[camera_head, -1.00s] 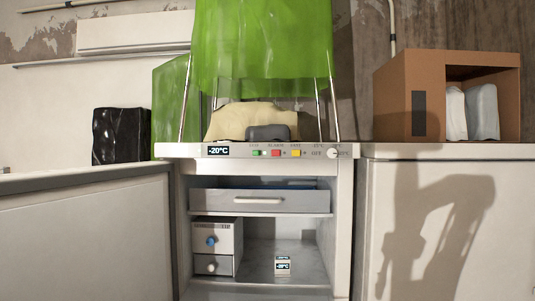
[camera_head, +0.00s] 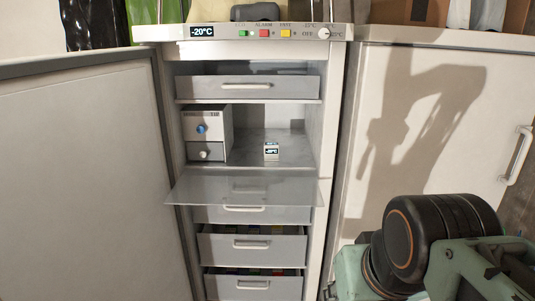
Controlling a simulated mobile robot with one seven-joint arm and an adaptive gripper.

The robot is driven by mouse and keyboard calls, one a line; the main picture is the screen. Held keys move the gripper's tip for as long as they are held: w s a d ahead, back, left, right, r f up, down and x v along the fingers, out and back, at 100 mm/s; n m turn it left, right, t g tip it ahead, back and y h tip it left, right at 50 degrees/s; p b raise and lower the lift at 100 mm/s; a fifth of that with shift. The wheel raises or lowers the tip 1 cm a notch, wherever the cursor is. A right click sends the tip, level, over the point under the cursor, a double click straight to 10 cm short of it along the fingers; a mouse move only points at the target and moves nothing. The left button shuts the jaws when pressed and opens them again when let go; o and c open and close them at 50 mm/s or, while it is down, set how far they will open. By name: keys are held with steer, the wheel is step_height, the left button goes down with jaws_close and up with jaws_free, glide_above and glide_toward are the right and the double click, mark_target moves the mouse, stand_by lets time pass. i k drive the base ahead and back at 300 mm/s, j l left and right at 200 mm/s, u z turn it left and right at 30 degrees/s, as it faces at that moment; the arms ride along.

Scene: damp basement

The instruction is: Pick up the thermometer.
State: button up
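The thermometer (camera_head: 271,152) is a small white block with a dark display. It stands upright on an open shelf (camera_head: 247,145) inside the freezer, right of a grey box. Part of my arm shows at the lower right of the head view, well apart from the thermometer. My gripper's fingers are not in view.
A grey two-drawer box (camera_head: 207,134) with a blue knob stands left on the same shelf. A clear flap (camera_head: 240,188) juts out below it. Drawers (camera_head: 248,87) lie above and below. The freezer door (camera_head: 85,160) stands open at left. A white cabinet (camera_head: 440,130) is at right.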

mark_target(272, 149)
steer(key=i+u, duration=0.1)
steer(key=u, duration=0.35)
steer(key=i+l+u, duration=0.1)
steer(key=u, duration=0.35)
steer(key=i+l+u, duration=0.2)
steer(key=l, duration=0.15)
steer(key=l+u, duration=0.25)
steer(key=l, duration=0.15)
steer(key=i+l, duration=0.15)
steer(key=l, duration=0.2)
steer(key=i+l+u, duration=0.1)
steer(key=l, duration=0.3)
steer(key=l+u, duration=0.15)
steer(key=u, duration=0.2)
steer(key=i+j+z, duration=0.1)
steer(key=i+z, duration=0.35)
steer(key=k+l+u, duration=0.1)
steer(key=k+l, duration=0.2)
steer(key=l, duration=0.1)
